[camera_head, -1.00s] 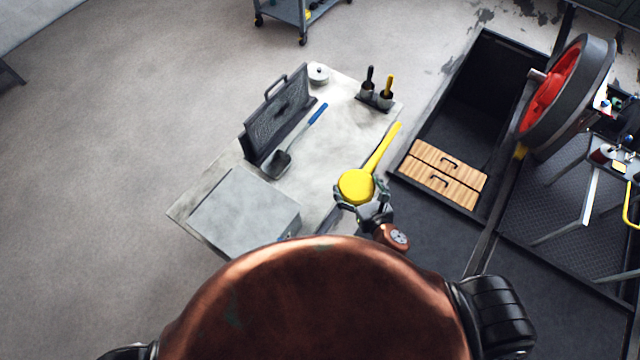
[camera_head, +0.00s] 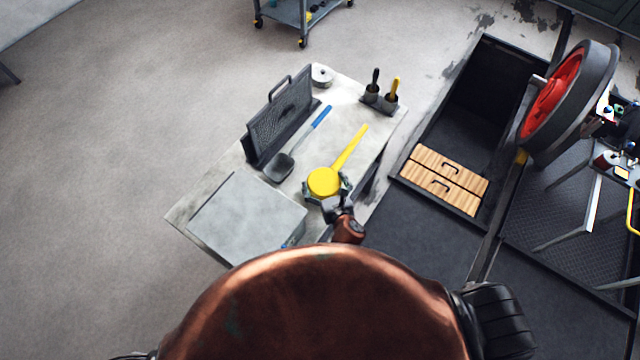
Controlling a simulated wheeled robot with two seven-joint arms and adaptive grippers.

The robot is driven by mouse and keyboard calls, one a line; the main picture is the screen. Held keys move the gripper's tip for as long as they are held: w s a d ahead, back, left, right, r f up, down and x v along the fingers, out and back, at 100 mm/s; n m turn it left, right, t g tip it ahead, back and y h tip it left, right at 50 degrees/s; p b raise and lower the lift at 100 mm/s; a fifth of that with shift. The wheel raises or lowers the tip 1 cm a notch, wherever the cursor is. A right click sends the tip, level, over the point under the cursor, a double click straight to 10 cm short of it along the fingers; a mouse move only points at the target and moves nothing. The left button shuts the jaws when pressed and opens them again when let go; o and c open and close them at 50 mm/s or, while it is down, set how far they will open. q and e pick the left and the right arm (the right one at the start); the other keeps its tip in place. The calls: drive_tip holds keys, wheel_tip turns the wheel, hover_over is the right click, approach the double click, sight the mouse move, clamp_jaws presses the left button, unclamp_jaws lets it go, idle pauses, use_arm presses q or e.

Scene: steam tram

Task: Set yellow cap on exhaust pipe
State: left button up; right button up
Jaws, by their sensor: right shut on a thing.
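The yellow cap (camera_head: 323,182) is a round disc with a long flat handle that points up and to the right. My right gripper (camera_head: 325,190) is shut on the cap's round part, with its fingers on both sides of the disc. The cap shows over the right part of the pale worktable (camera_head: 225,178); its height above the top cannot be told. My left gripper is not in view. I cannot make out the exhaust pipe in this view.
A grey box (camera_head: 247,214), a dark ribbed plate with a handle (camera_head: 281,118), a blue-handled shovel (camera_head: 281,166), a white round tin (camera_head: 321,76) and a holder with two tools (camera_head: 379,103) are on the table. An open pit with wooden boards (camera_head: 445,178) lies right. A red wheel (camera_head: 552,108) stands beyond.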

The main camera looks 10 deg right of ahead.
drive_tip(key=shift+f, duration=0.8)
drive_tip(key=shift+w+a+f, duration=0.15)
drive_tip(key=shift+a+f, duration=0.05)
drive_tip(key=shift+d+f, duration=0.2)
drive_tip(key=shift+f, duration=0.05)
drive_tip(key=o, duration=1.2)
drive_tip(key=shift+a, duration=0.1)
